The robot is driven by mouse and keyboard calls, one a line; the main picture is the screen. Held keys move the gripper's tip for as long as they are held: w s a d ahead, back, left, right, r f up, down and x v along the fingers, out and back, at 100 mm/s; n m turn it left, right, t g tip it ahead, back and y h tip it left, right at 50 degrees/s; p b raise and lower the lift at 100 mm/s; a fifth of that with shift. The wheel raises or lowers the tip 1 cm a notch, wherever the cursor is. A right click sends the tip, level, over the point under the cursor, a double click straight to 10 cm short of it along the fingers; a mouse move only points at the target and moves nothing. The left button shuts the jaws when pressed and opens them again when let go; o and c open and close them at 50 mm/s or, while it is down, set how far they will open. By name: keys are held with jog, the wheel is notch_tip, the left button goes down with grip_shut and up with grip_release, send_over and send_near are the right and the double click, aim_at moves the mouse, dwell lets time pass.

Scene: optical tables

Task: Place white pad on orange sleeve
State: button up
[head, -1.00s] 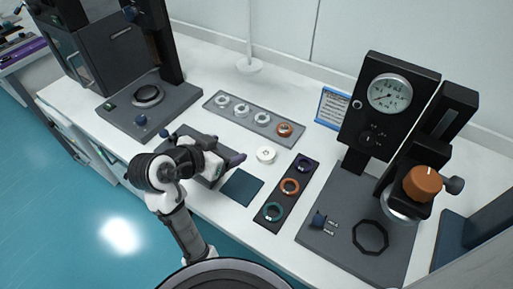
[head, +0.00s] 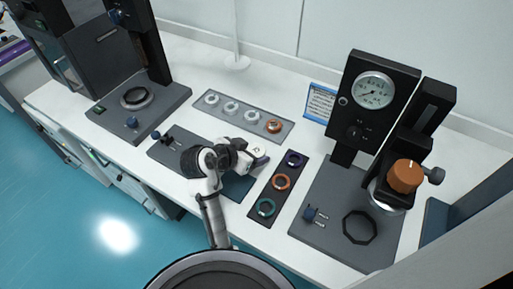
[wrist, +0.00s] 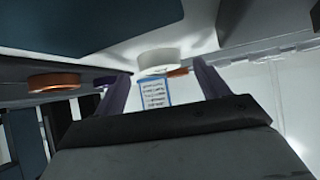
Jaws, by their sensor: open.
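The white pad (head: 258,147) is a short round disc on the white table, partly hidden by my gripper in the head view. An orange sleeve (head: 281,182) sits in the black tray between a purple ring (head: 294,159) and a teal ring (head: 265,207). My gripper (head: 260,161) is open, low over the table beside the pad. In the wrist view, which looks upside down, the pad (wrist: 158,62) appears between and beyond the two open fingers (wrist: 163,82). The orange sleeve (wrist: 55,82) shows at the left there. I cannot tell whether a finger touches the pad.
A grey tray (head: 240,122) behind holds several pale rings and another orange ring (head: 273,126). The black tray (head: 253,214) lies right of my gripper. A dark gauge stand (head: 340,215) stands at the right, another instrument (head: 160,108) at the left. A dark teal mat (head: 238,186) lies below my arm.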

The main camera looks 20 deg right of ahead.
jog(key=shift+x, duration=0.9)
jog(key=shift+c, duration=0.4)
jog(key=c, duration=1.1)
jog(key=shift+r, duration=0.2)
